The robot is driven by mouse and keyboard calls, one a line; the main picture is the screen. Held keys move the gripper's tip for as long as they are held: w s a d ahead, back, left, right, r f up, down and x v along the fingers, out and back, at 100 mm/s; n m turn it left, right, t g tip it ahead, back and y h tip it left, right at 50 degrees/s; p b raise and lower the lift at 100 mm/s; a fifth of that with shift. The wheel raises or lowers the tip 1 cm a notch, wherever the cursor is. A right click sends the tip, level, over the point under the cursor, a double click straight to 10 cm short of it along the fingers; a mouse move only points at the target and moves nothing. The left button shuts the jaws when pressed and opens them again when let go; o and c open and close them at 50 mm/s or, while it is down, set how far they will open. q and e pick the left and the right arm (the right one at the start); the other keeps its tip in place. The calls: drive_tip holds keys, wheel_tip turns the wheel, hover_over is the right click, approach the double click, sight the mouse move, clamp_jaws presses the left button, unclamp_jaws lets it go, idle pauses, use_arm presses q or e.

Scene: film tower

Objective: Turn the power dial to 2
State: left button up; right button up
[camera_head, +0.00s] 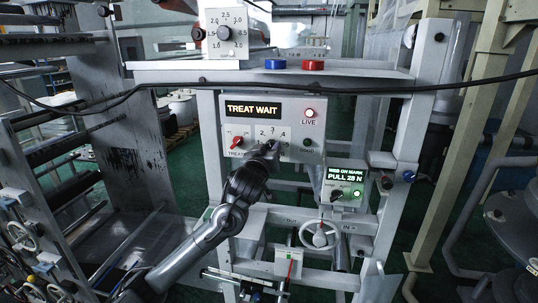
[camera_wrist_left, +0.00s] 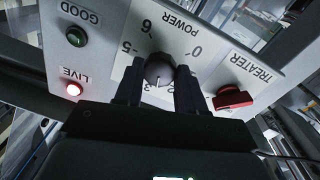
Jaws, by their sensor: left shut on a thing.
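The power dial (camera_wrist_left: 158,70) is a dark round knob on the grey treater panel (camera_head: 298,113). My left gripper (camera_head: 267,152) is shut on this dial, and in the left wrist view its two dark fingers (camera_wrist_left: 159,88) sit on either side of the knob. That view is upside down. A white mark on the knob points toward the picture's bottom, on the side of the middle numbers. The fingers partly hide those numbers, so I cannot tell the exact setting. In the head view my gripper covers the knob. My right gripper is not in view.
A red treater switch (camera_wrist_left: 232,97) sits close beside the dial. A lit LIVE lamp (camera_head: 310,113) and a dark green GOOD lamp (camera_head: 307,142) are on the other side. The display (camera_head: 254,109) reads TREAT WAIT. A black cable (camera_head: 385,91) crosses above the panel.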

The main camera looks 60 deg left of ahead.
use_arm(q)
drive_tip(key=shift+n+b, duration=0.6)
drive_tip(key=shift+n, duration=2.4)
drive_tip(key=shift+y, duration=0.3)
drive_tip(key=o, duration=1.1)
drive_tip(key=shift+c, duration=0.2)
drive_tip(key=shift+d, duration=0.1)
